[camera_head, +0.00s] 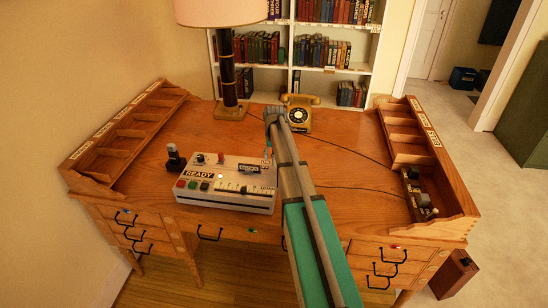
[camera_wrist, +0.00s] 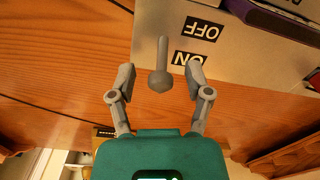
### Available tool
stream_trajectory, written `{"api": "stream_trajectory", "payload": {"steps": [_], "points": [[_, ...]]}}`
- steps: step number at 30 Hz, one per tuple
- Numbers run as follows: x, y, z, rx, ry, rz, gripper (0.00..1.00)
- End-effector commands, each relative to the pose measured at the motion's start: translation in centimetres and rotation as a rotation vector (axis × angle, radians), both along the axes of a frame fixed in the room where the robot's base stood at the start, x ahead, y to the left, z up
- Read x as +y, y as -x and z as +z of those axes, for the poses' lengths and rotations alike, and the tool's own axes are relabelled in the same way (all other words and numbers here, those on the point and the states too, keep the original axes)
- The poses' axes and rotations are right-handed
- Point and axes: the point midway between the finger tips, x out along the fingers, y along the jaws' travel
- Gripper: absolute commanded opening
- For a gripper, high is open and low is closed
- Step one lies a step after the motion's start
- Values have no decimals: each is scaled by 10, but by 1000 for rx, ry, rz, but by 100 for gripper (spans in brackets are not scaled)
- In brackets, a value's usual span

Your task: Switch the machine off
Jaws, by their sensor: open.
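The machine (camera_head: 232,178) is a pale box on the desk with a READY label, coloured buttons, a slider and knobs. Its panel (camera_wrist: 165,20) fills the top of the wrist view, with OFF and ON labels upside down. A grey lever (camera_wrist: 160,82) with a rounded knob lies beside these labels. Its knob reaches past the ON label, towards my gripper. My gripper (camera_wrist: 161,66) is open, with one finger on each side of the lever and visible gaps to both. In the head view my arm mostly hides the gripper, at the machine's right end.
The wooden desk (camera_head: 325,190) has raised organisers (camera_head: 410,135) at both sides. A lamp (camera_head: 229,80) and a yellow telephone (camera_head: 299,112) stand behind the machine. A dark stamp-like object (camera_head: 175,160) stands at its left. Cables cross the desk to the right.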

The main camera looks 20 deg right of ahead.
Motion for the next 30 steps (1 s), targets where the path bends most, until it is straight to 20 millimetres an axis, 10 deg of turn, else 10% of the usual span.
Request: {"api": "stream_trajectory", "payload": {"steps": [5, 15, 30], "points": [[0, 0, 0, 0, 0, 0, 65], [0, 0, 0, 0, 0, 0, 1], [1, 4, 1, -42, 31, -1, 0]]}}
